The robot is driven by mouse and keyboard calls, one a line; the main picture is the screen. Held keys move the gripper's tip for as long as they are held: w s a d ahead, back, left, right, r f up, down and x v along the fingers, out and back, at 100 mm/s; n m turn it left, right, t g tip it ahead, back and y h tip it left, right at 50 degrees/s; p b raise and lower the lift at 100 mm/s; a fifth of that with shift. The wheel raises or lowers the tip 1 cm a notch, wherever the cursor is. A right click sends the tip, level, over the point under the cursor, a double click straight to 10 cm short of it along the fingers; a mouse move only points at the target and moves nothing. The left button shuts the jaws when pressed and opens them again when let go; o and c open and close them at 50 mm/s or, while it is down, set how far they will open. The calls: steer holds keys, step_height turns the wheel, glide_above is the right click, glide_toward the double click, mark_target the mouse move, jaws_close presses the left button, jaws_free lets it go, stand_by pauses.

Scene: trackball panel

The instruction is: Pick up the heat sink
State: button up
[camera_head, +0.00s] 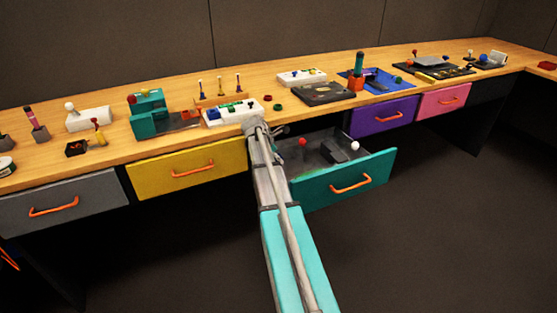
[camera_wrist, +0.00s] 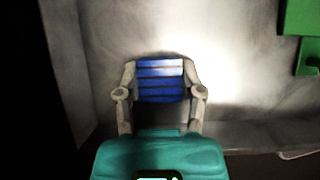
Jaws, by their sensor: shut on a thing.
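The heat sink (camera_wrist: 160,88) is a blue block with several dark lines across it, seen in the wrist view. My gripper (camera_wrist: 160,70) is shut on it, with one pale finger against its left side and one against its right. The heat sink is in front of a grey, brightly lit surface; I cannot tell whether it touches that surface. In the head view my arm reaches to the bench edge beside the open teal drawer (camera_head: 368,178), and I cannot make out the heat sink there.
The open drawer holds a red ball (camera_head: 303,142), a white ball (camera_head: 354,146) and a dark block. A white panel (camera_head: 232,112) stands on the bench (camera_head: 290,70) near my arm's end. A green thing (camera_wrist: 299,20) shows at upper right in the wrist view. A yellow drawer (camera_head: 180,160) is closed.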

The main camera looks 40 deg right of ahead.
steer(key=shift+r, duration=0.15)
steer(key=shift+r+p, duration=0.9)
steer(key=shift+p, duration=0.15)
steer(key=s+a+r+p, duration=0.5)
steer(key=s+r+p, duration=0.6)
steer(key=s, duration=0.2)
